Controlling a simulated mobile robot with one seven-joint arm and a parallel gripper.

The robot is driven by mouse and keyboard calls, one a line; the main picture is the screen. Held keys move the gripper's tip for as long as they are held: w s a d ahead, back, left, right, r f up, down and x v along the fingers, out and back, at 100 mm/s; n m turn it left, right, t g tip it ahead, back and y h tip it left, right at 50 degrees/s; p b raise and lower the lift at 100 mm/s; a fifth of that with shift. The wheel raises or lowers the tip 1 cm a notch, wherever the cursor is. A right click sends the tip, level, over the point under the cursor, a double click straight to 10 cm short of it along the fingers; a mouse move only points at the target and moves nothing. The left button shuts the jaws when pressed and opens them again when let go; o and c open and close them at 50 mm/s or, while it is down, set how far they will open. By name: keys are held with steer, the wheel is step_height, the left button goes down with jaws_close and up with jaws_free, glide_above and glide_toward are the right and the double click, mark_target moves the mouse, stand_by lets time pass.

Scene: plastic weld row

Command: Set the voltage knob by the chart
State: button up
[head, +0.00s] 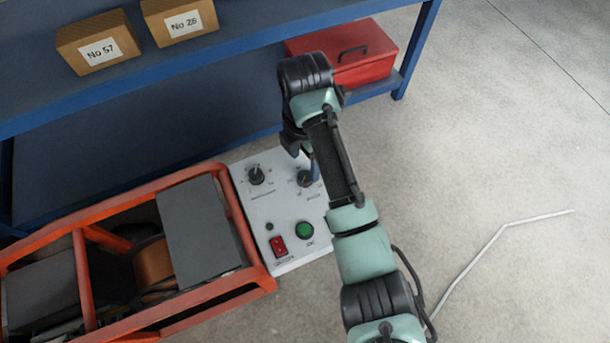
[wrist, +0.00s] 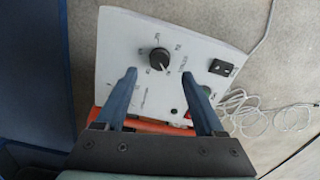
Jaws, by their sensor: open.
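The white control panel (head: 262,222) carries two black knobs with printed scales. The left knob (head: 256,175) is clear of my arm, and the right knob (head: 305,178) is beside a blue finger of my gripper (head: 312,165). The wrist view shows my gripper (wrist: 158,76) with its blue fingers apart and nothing between them. A black knob (wrist: 160,60) with a pale pointer mark lies just beyond the fingertips, roughly centred between them. I cannot tell whether the fingers are level with it. The labels are too small to read. No chart is visible in either view.
A green button (head: 305,230) and a red switch (head: 278,246) are on the panel. An orange frame (head: 190,298) adjoins it. A blue bench (head: 120,130) bears cardboard boxes (head: 97,42), with a red toolbox (head: 345,55) lower down. Grey floor is free at right, except a pale cable (head: 495,238).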

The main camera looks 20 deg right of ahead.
mark_target(305, 176)
step_height(305, 176, down, 6)
steer(key=shift+r+b, duration=0.1)
steer(key=shift+b, duration=1.15)
jaws_close()
